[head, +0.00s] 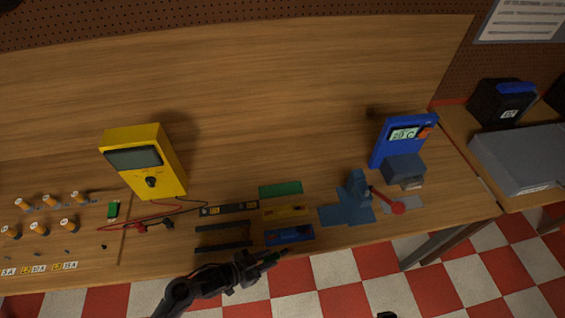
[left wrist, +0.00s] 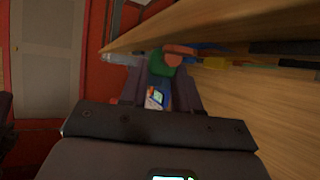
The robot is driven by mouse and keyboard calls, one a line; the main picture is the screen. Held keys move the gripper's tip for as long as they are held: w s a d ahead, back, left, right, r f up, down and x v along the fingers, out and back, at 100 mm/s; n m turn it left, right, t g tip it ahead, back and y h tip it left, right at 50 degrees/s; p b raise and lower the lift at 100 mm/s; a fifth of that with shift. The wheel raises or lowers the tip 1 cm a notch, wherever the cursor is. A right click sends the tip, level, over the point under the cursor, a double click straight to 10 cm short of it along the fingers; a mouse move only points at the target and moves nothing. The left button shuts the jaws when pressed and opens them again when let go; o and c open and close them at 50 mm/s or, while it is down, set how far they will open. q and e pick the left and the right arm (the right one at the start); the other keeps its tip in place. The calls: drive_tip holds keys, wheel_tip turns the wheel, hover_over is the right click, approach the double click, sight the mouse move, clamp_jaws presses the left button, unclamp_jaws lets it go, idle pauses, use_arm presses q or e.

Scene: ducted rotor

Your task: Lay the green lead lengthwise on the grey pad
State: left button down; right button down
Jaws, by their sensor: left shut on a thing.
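My left gripper (head: 262,259) is in front of the table's front edge, below the blue block in the head view. It is shut on a dark green piece, which I take to be the green lead (head: 275,257); its tip points right. In the left wrist view the green piece (left wrist: 160,67) shows between the fingers, mostly end-on, so its full length is hidden. A flat grey piece, probably the grey pad (head: 414,202), lies at the right of the table, partly under a red round-ended piece (head: 398,207). The lead is well apart from it. My right gripper's jaws are not shown.
A blue stand (head: 348,206) is left of the grey piece; a blue display unit (head: 390,145) stands behind it. Green (head: 280,188), yellow (head: 285,211) and blue (head: 290,234) blocks lie left of the stand. A yellow meter (head: 145,162) stands farther left. The back middle is clear.

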use_arm(q)
drive_tip(key=a+r+n+t+y, duration=0.1)
drive_tip(key=r, duration=0.1)
drive_tip(key=a+r+n+t+y, duration=0.1)
drive_tip(key=r+n, duration=0.1)
drive_tip(key=s+a+r+n+t+y, duration=0.1)
drive_tip(key=r+n, duration=0.1)
drive_tip(key=shift+r+t+y, duration=0.35)
drive_tip(key=shift+t+y, duration=0.05)
drive_tip(key=w+a+r+n+t+y, duration=0.1)
drive_tip(key=a+r+n+y, duration=0.6)
drive_tip(key=a, duration=0.4)
drive_tip(key=d+f+m+g+h, duration=0.1)
drive_tip(key=d+f+m+h, duration=0.2)
drive_tip(key=d+f+m, duration=0.1)
drive_tip(key=d+f+m+g+h, duration=0.2)
drive_tip(key=d+f+m+h, duration=0.2)
drive_tip(key=d+f, duration=0.1)
drive_tip(key=d+f+m+g+h, duration=0.1)
drive_tip(key=d+f+m+h, duration=0.2)
drive_tip(key=d+f+m, duration=0.1)
drive_tip(key=shift+d+f+g+h, duration=0.3)
drive_tip(key=shift+d+g+h, duration=0.1)
drive_tip(key=shift+d, duration=0.05)
drive_tip(key=shift+w+r, duration=0.3)
drive_tip(key=shift+w, duration=0.05)
